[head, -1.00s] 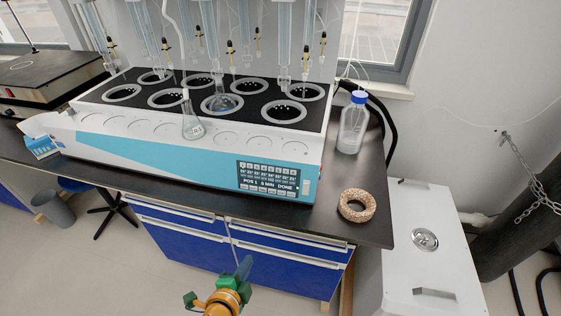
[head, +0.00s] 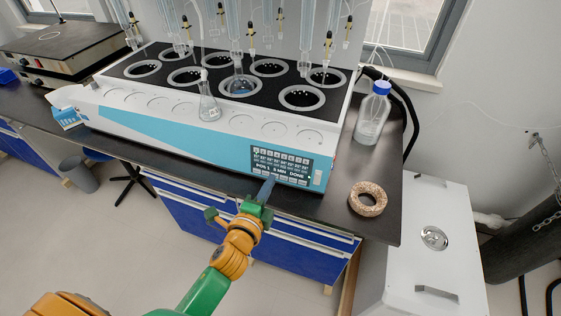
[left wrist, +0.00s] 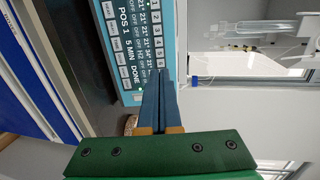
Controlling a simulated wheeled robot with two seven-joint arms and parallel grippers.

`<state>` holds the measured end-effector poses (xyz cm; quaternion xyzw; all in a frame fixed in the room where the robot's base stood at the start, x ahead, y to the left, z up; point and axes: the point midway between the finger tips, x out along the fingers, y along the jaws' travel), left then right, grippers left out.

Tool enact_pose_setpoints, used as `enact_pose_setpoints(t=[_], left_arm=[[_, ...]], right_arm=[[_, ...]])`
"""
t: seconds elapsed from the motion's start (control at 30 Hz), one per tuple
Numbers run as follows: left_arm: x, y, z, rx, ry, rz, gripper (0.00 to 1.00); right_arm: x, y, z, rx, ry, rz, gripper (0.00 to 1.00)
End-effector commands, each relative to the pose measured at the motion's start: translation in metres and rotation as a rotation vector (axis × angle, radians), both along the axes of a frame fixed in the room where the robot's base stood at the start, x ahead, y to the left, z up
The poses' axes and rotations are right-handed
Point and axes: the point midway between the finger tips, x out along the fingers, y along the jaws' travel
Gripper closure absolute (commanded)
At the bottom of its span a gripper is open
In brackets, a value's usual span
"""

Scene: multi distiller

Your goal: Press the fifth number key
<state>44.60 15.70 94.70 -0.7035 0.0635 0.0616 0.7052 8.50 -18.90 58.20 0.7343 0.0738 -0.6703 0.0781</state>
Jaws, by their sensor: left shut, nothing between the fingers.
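The multi distiller (head: 190,140) is a long white and light-blue machine on the dark bench. Its dark control panel (head: 281,164) is on the front face at the right end, with a row of small number keys (head: 280,152) along the top. The panel shows sideways in the left wrist view (left wrist: 128,45), with number keys (left wrist: 158,48) along its right side. My left gripper (head: 268,182) is shut and empty, its blue fingers just below and in front of the panel. In the left wrist view its fingertips (left wrist: 160,72) overlap the panel's lower right part; I cannot tell contact. My right gripper is out of view.
A glass flask (head: 209,110) stands on the machine's front ledge. A blue-capped bottle (head: 371,118) and a cork ring (head: 367,199) sit on the bench to the right. The bench front edge and blue drawers (head: 200,215) lie below the panel.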

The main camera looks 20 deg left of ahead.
Motion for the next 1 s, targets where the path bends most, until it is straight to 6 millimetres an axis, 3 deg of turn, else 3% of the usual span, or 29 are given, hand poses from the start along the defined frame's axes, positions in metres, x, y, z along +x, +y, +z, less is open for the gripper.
enact_pose_setpoints(t=[0.2,0.4,1.0], left_arm=[[0.048,0.0,-0.008,-0.002,-0.001,0.001,1.0],[0.078,0.0,-0.015,-0.002,0.0,0.001,1.0],[0.094,0.0,-0.02,0.0,0.0,0.0,1.0]], right_arm=[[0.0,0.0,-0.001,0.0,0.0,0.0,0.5],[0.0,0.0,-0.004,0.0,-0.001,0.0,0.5],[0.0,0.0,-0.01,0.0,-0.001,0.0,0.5]])
